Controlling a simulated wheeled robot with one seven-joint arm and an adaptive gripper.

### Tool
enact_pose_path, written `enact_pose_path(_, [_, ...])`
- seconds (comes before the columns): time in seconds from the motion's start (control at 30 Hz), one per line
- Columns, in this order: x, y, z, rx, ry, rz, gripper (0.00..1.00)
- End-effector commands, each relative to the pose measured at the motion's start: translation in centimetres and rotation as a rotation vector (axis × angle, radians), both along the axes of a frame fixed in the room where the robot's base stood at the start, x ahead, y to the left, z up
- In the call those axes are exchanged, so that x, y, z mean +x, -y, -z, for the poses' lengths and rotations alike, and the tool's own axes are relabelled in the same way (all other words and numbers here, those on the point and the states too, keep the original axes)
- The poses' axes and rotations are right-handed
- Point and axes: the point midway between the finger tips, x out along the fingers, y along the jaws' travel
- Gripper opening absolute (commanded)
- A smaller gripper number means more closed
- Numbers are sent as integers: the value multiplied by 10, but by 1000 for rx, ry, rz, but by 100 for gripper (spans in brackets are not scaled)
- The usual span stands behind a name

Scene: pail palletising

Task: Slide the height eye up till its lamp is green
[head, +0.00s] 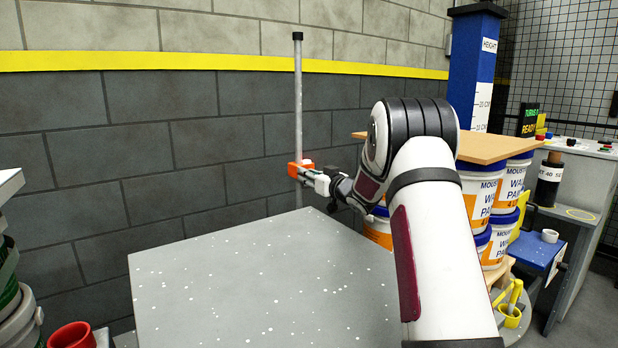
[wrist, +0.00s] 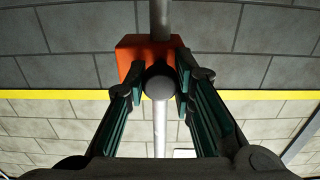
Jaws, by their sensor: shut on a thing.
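The height eye is an orange block (head: 301,169) on a thin upright grey pole (head: 298,100), in the lower part of the pole that shows above the grey table. In the wrist view the orange block (wrist: 132,54) has a dark round knob (wrist: 159,84) facing me. My gripper (head: 316,175) reaches the block from the right. In the wrist view its fingers (wrist: 159,74) are shut on the knob, one on each side. I cannot make out a lit lamp or its colour in either view.
A grey speckled table top (head: 260,285) lies below, clear. Paint pails (head: 482,188) under a wooden board (head: 480,147) stand at right, by a blue column (head: 470,70) with a height scale. A red cup (head: 72,336) is at lower left. A brick wall is behind the pole.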

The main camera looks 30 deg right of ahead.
Motion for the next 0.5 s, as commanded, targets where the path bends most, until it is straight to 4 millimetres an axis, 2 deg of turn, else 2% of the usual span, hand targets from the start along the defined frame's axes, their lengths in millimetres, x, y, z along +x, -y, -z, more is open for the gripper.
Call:
enact_pose_path(0.03, [1, -1, -18, -4, 11, -3, 0])
enact_pose_path(0.5, [0, -1, -119, -4, 15, -3, 0])
